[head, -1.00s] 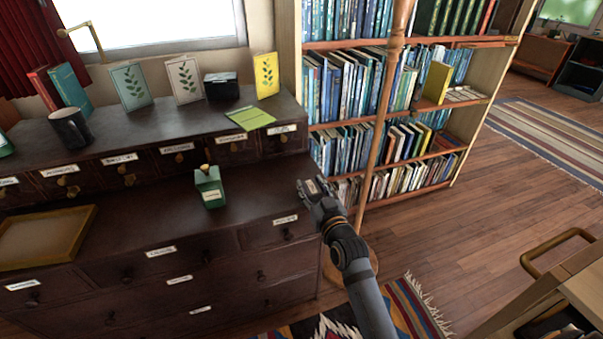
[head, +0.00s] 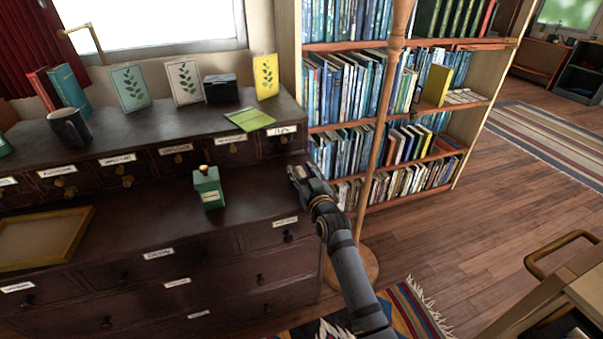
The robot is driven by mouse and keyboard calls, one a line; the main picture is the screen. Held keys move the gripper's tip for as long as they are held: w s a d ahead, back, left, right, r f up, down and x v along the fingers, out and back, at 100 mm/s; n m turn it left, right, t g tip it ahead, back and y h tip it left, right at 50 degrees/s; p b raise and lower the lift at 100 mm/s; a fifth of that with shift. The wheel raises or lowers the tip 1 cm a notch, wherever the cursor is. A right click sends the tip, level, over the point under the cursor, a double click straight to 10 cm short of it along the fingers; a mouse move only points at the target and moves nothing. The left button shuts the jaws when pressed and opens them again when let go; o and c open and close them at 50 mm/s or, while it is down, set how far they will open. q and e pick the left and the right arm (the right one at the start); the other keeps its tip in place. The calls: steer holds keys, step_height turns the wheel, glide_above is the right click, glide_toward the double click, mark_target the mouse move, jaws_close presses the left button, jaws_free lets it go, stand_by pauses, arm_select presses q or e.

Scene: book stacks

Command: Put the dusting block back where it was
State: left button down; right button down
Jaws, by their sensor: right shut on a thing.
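My right gripper (head: 303,176) is over the right end of the dark cabinet's lower ledge (head: 255,195), beside the bookshelf. It is shut on a small pale brown thing, apparently the dusting block (head: 299,172), mostly hidden by the fingers. I cannot tell whether the block touches the ledge. My left gripper is not in view.
A green bottle (head: 208,188) stands on the ledge left of my right gripper, and a wooden tray (head: 83,225) lies farther left. A wooden pole (head: 377,140) stands close to my right arm, before the bookshelf (head: 400,125). The ledge between bottle and gripper is clear.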

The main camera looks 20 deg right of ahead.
steer(key=shift+f, duration=0.1)
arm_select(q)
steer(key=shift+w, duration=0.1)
arm_select(e)
steer(key=c, duration=0.7)
jaws_free()
steer(key=shift+c, duration=0.2)
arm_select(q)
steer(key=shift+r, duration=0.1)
arm_select(e)
steer(key=shift+s, duration=0.1)
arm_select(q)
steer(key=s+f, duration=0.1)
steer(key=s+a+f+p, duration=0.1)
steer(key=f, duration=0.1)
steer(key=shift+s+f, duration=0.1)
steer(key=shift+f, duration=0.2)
arm_select(e)
steer(key=s, duration=1.1)
steer(key=shift+s+d, duration=0.25)
steer(key=shift+s, duration=0.15)
